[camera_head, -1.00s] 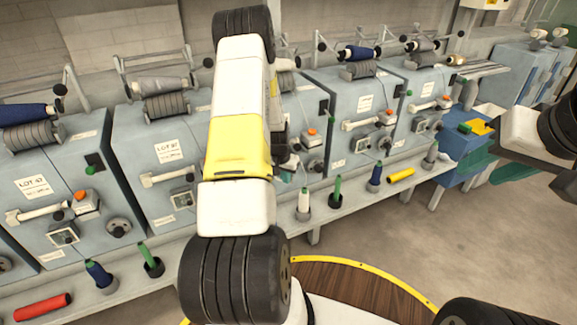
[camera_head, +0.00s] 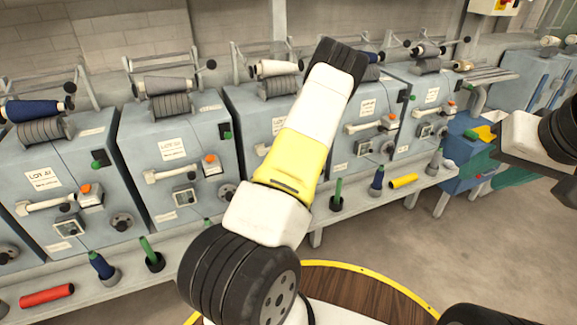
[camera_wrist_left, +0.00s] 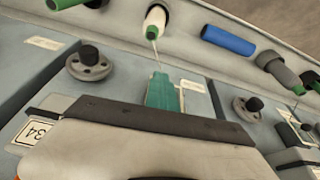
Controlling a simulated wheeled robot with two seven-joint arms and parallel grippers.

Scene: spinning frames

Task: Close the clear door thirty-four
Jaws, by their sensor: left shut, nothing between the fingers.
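A tag reading 34 (camera_wrist_left: 33,132) shows at the left of the left wrist view, tilted, beside a pale panel with a dark edge that fills the bottom. I cannot pick out the clear door's outline. My left gripper (camera_wrist_left: 161,92) shows as a narrow teal tip, shut and empty, in front of a grey-blue machine front. In the head view my left arm hides it and part of the machines.
A row of grey-blue machines (camera_head: 172,180) stands along the wall. A shelf (camera_head: 130,285) in front holds several spools, a red roll (camera_head: 46,296) and a yellow roll (camera_head: 404,181). A blue bin (camera_head: 462,155) stands at the right. The floor (camera_head: 420,240) at the right is clear.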

